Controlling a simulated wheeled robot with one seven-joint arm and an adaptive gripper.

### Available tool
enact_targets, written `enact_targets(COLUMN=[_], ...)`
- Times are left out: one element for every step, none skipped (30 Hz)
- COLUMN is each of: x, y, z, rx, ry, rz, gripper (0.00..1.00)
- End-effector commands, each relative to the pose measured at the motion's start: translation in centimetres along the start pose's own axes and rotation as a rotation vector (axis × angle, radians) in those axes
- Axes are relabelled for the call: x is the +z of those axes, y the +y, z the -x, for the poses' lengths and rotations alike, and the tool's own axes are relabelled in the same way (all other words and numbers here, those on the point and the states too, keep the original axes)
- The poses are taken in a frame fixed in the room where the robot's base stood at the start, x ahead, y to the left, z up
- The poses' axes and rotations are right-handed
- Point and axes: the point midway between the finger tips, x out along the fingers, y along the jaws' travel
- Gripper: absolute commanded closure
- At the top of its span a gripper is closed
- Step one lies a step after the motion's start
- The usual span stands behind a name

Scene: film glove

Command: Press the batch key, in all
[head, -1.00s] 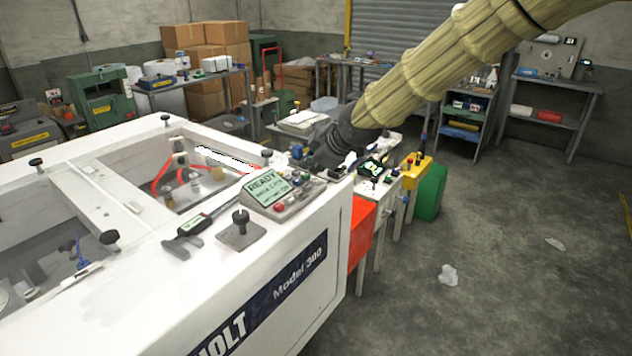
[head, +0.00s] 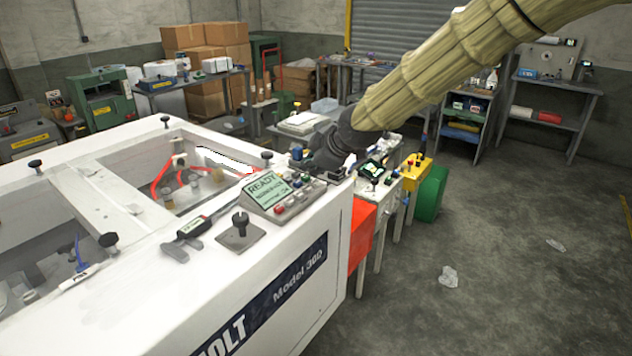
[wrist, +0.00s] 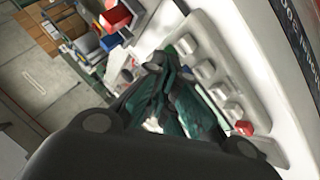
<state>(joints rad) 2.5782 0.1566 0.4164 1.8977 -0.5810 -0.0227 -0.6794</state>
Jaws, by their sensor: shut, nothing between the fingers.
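The control panel (head: 268,188) sits on the white machine's near right corner, with a lit screen reading READY and a row of small keys below it. A red key (head: 280,210) is at its near end; the key labels are too small to read, so I cannot tell which is the batch key. My gripper (head: 322,160) is at the panel's far end, partly hidden by the sleeved arm. In the wrist view its dark fingers (wrist: 160,65) are shut and empty, beside several pale keys (wrist: 205,70) and a red key (wrist: 243,128). Contact cannot be told.
A black handheld tool (head: 195,228) and a knob on a square plate (head: 239,235) are on the machine top near the panel. An orange-red bin (head: 362,235) and a yellow box (head: 415,172) stand beyond the machine's right side. Open floor lies to the right.

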Motion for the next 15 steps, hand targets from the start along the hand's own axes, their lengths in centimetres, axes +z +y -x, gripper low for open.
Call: enact_targets(x=[0.0,0.0,0.0,0.0,0.0,0.02,0.04,0.07,0.12,0.16,0.21,0.27,0.32,0.36,0.4], y=[0.0,-0.01,-0.01,-0.01,-0.01,-0.03,-0.05,-0.09,-0.14,-0.19,-0.24,-0.32,-0.38,-0.42,-0.47], z=[-0.01,-0.01,-0.01,-0.01,-0.02,-0.04,-0.07,-0.1,-0.17,-0.23,-0.3,-0.39,-0.46,-0.52,-0.58], rx=[0.0,0.0,0.0,0.0,0.0,0.0,0.0,0.0,0.0,0.0,-0.001,-0.001,-0.001,-0.001,-0.001], ry=[0.0,0.0,0.0,0.0,0.0,0.0,0.0,0.0,0.0,0.0,0.0,0.0,0.0,-0.001,-0.001], rz=[0.0,0.0,0.0,0.0,0.0,0.0,0.0,0.0,0.0,0.0,0.0,0.0,0.0,0.0,0.0], gripper=[1.0,1.0,1.0,1.0,1.0,1.0,1.0,1.0,1.0,1.0,1.0,1.0,1.0,1.0,1.0])
